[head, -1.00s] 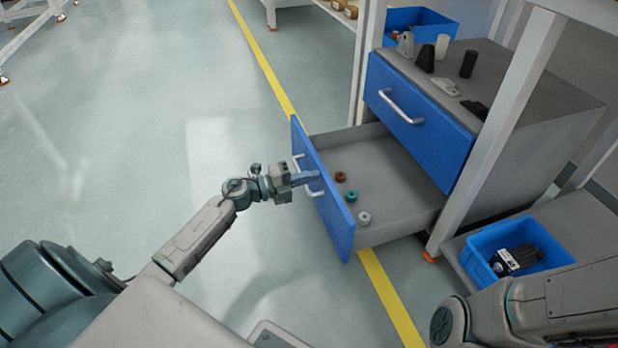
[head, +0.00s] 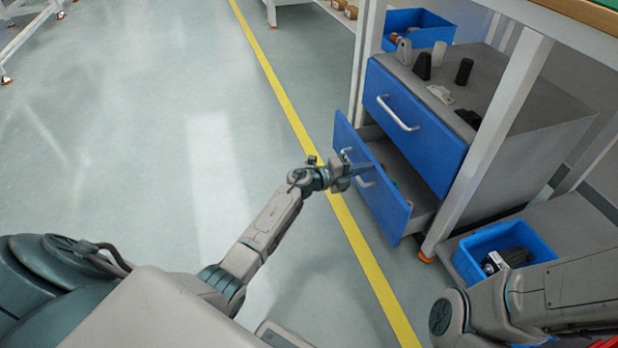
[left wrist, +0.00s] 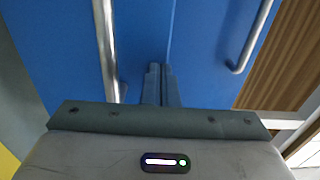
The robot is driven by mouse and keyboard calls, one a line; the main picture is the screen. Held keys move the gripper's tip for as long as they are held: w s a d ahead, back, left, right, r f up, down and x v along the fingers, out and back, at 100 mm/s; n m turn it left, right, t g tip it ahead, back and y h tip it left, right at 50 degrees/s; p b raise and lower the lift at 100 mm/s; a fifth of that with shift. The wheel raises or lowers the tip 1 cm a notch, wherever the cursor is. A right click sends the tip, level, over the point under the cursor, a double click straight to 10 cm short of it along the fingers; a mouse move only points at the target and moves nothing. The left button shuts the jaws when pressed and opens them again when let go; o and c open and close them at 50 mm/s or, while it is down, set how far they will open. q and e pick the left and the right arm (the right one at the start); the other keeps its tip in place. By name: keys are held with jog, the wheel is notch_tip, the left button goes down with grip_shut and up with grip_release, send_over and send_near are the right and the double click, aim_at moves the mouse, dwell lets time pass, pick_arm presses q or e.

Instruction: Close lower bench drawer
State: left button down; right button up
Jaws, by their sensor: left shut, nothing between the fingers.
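The lower bench drawer (head: 382,200) has a blue front with a silver handle and is partly open, with a narrow strip of its grey inside showing. My left gripper (head: 368,168) is shut and empty, with its fingertips at the drawer front by the handle. In the left wrist view the shut fingers (left wrist: 161,84) point at the blue front (left wrist: 60,50), beside a silver handle (left wrist: 106,45). I cannot tell for sure whether they touch it. The items inside the drawer are mostly hidden. My right gripper is not in view.
The upper blue drawer (head: 425,130) is shut. Several small parts stand on the grey cabinet top (head: 490,75). A blue bin (head: 470,262) sits at the lower right near a white bench leg (head: 490,135).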

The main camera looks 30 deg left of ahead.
aim_at(378, 164)
pick_arm(q)
jog(key=shift+x, duration=3.1)
jog(key=shift+a, duration=0.1)
